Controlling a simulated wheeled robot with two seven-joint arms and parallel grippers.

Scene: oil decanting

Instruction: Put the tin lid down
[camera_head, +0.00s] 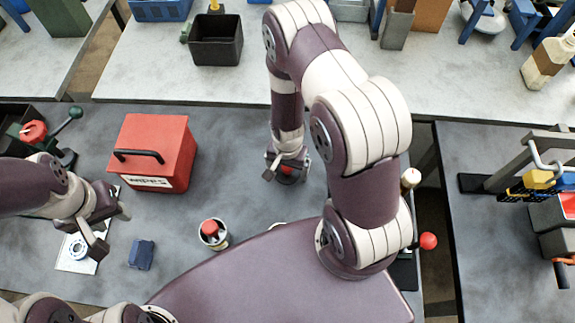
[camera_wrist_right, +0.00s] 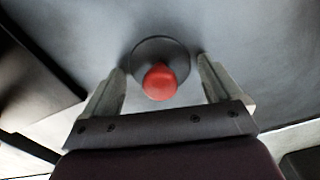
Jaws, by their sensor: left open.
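The tin lid is a dark round disc with a red knob (camera_wrist_right: 160,82), lying on the grey bench under my right gripper (camera_wrist_right: 162,78). In the right wrist view the fingers stand apart on either side of the disc, with small gaps visible between them and its rim. In the head view the red knob (camera_head: 287,170) shows below my right gripper (camera_head: 287,167). My left gripper (camera_head: 113,230) is open and empty over the left of the bench. A small round tin (camera_head: 213,240) with a red top inside its rim stands near the front middle.
A red box with a black handle (camera_head: 172,140) stands behind my left gripper. A white plate with a ring (camera_head: 75,262) and a small blue block (camera_head: 141,254) lie at front left. A black bin (camera_head: 216,45) is on the back bench. Bench is clear between red box and lid.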

